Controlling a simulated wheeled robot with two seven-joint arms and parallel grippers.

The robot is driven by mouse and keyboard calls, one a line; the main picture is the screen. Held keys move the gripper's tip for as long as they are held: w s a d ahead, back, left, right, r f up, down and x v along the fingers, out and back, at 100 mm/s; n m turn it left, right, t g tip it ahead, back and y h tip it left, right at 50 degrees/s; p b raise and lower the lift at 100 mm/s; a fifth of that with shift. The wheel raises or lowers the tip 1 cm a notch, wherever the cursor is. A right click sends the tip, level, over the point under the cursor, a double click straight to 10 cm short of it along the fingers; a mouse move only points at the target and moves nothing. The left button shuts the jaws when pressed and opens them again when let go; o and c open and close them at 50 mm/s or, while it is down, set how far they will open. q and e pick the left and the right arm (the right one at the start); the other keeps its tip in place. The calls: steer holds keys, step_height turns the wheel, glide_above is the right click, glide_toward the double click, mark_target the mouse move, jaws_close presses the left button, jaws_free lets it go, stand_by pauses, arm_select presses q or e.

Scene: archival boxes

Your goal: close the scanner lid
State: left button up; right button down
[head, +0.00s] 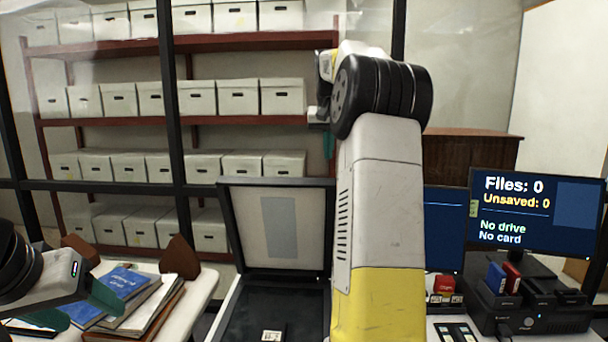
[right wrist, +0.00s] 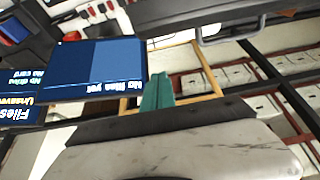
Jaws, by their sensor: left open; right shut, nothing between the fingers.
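The scanner (head: 250,312) stands at the lower centre of the head view. Its lid (head: 232,225) is raised, standing nearly upright behind the dark bed, with a pale inner panel. A small black-and-white label lies at the bed's near edge. My right arm rises in front of the scanner's right side and hides part of it. My right gripper (head: 328,145) is above the lid's top right, apart from it; its teal fingers are together and empty in the right wrist view (right wrist: 157,92). My left gripper (head: 88,312) is open over the books, left of the scanner.
Several books (head: 150,305) lie on a white table at left, beside brown wedges (head: 180,258). A monitor (head: 520,212) and a dark dock (head: 530,315) with red and blue items stand at right. Shelves of white boxes (head: 238,97) fill the back.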

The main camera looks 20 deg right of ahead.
step_height(320, 180, down, 6)
steer(key=shift+s+r, duration=0.1)
steer(key=shift+s, duration=0.05)
steer(key=shift+s+a+f, duration=0.3)
steer(key=shift+s+f, duration=0.1)
steer(key=shift+f, duration=0.1)
